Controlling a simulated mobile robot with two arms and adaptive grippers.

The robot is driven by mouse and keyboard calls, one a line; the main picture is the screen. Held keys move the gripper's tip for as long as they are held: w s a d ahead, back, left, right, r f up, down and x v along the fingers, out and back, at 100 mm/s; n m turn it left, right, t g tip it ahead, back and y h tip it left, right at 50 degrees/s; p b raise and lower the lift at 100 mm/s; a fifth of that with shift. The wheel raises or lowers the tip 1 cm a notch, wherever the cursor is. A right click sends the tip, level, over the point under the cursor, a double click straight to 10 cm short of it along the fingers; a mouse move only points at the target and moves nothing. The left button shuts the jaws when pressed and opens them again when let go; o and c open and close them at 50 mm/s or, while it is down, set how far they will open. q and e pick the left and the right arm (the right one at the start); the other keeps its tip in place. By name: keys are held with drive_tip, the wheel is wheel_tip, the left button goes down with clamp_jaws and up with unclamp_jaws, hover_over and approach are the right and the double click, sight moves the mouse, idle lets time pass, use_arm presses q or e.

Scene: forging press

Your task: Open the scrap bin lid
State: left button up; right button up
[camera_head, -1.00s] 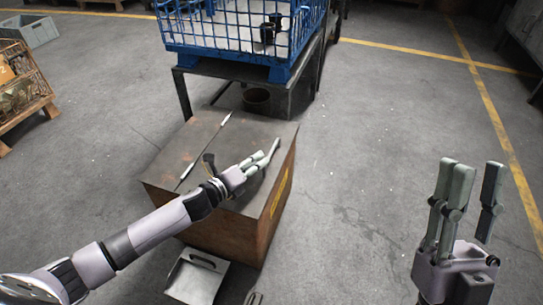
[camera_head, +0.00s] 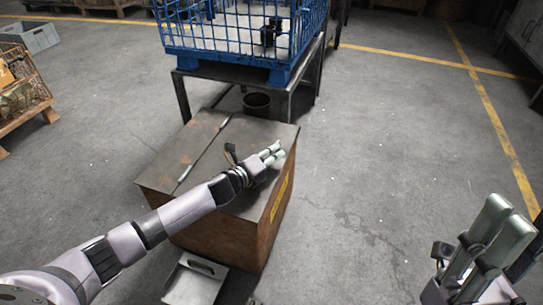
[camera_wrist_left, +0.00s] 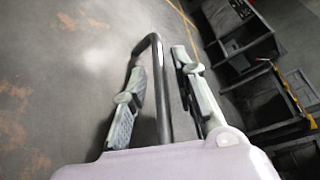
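The scrap bin (camera_head: 222,238) is a rust-brown box with a dark grey flat lid (camera_head: 205,140). The lid lies closed on top. My left gripper (camera_head: 273,151) is low over the lid's right part. In the left wrist view a black bar handle (camera_wrist_left: 160,85) stands between the fingers of my left gripper (camera_wrist_left: 160,65). Gaps show beside the bar, mainly toward the right finger, so the gripper is open around it. My right gripper (camera_head: 512,232) is at the lower right, away from the bin, open and empty, partly cut off by the frame edge.
A blue wire crate (camera_head: 240,45) stands on a dark metal stand (camera_head: 300,88) behind the bin. A grey dustpan-like tray (camera_head: 197,280) lies in front of the bin. A wooden crate (camera_head: 30,105) stands at the left. The floor to the right is clear.

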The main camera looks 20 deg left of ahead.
use_arm(q)
clamp_jaws()
idle(0.6)
